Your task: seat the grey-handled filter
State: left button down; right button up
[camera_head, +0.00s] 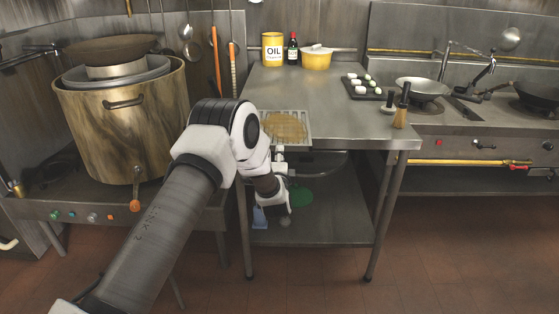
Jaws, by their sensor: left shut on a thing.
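A flat, square, pale metal-framed filter (304,119) with a brown greasy mesh shows at the left front edge of the steel table. My left gripper (279,152) is at the filter's near edge and is shut on it. The grip point is small, and the handle and its colour are hard to make out. The filter looks about level; I cannot tell whether it touches the tabletop or is held just above it. My left wrist hides part of its near left side. No seat for the filter can be made out. My right gripper is not in view.
The steel table (330,100) has a clear middle. An oil tin (272,49), a dark bottle (293,48) and a yellow pot (317,60) stand at its back. A black tray (366,90) and brushes (401,108) are at right. A large pot (125,125) stands left.

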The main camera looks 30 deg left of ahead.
aim_at(281, 139)
pick_arm(q)
jog(key=shift+b+x, duration=0.3)
jog(key=shift+x, duration=0.95)
jog(key=shift+b+x, duration=0.6)
jog(key=shift+x, duration=0.8)
jog(key=shift+b+x, duration=1.35)
jog(key=shift+x, duration=1.1)
jog(key=c, duration=0.8)
grip_release()
jog(key=shift+o, duration=0.2)
jog(key=shift+f, duration=0.15)
jog(key=v, duration=1.2)
